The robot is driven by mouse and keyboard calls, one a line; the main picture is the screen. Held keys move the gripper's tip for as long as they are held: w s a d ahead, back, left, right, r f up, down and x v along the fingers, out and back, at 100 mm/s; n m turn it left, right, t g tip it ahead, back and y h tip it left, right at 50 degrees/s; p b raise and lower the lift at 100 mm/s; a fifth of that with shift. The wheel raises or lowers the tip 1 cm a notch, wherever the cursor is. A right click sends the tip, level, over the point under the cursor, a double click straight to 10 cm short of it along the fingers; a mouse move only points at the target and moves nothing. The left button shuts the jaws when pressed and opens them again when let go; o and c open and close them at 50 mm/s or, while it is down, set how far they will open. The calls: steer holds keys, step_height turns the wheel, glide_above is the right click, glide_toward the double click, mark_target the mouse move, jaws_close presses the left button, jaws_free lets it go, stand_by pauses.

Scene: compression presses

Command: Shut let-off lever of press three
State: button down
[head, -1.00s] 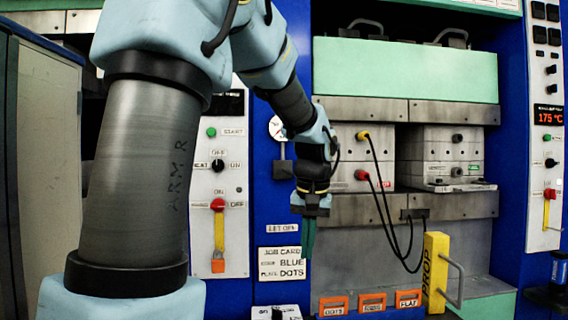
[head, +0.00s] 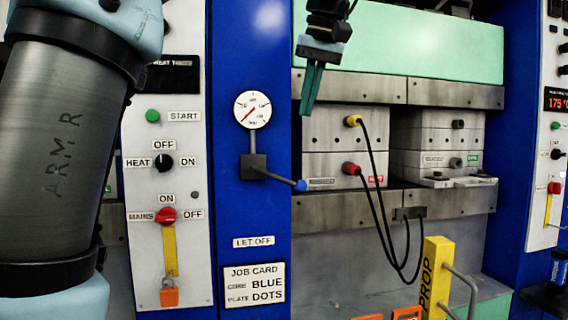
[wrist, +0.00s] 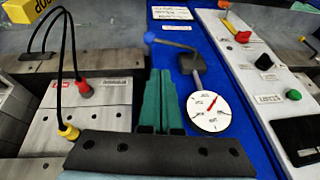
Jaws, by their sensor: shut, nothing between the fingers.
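The let-off lever (head: 279,180) has a dark block, a thin rod and a blue knob, on the blue column under a round gauge (head: 252,109). The rod points right and slightly down, above the LET OFF label (head: 254,242). The lever also shows in the wrist view (wrist: 172,44), beyond the fingertips. My gripper (head: 309,112) has green fingers, closed together and empty. It hangs up and right of the lever, in front of the press, apart from the lever. In the wrist view, the fingers (wrist: 160,75) point toward the blue column, beside the gauge.
Two grey mould blocks (head: 438,150) sit between the press plates, the left one with red and yellow plugs and black cables (head: 380,210). A yellow prop (head: 436,275) stands lower right. The control panel (head: 190,240) with a padlocked mains switch is left.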

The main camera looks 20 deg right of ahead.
mark_target(280, 178)
steer(key=shift+f, duration=0.15)
steer(key=x, duration=0.4)
steer(key=p+x, duration=0.1)
steer(key=x, duration=0.4)
steer(key=a+x, duration=0.1)
steer(key=x, duration=0.3)
steer(key=shift+s+a+f+p, duration=0.1)
steer(key=shift+s+f+p, duration=0.1)
steer(key=shift+f+p, duration=0.2)
steer(key=shift+f+y, duration=0.35)
steer(key=shift+y, duration=0.25)
steer(key=shift+w+a+f+m+t+y+b, duration=0.1)
steer(key=shift+a+f+m+t+y+b, duration=0.35)
steer(key=shift+f+y, duration=0.75)
steer(key=shift+w+a+f+m+y+b, duration=0.1)
steer(key=shift+a+f+m+y+b, duration=0.1)
steer(key=shift+a+f+y, duration=0.8)
steer(key=shift+a+f+m+t+y+b, duration=0.35)
steer(key=shift+f+y, duration=0.85)
steer(key=shift+y, duration=0.4)
steer(key=shift+a, duration=0.1)
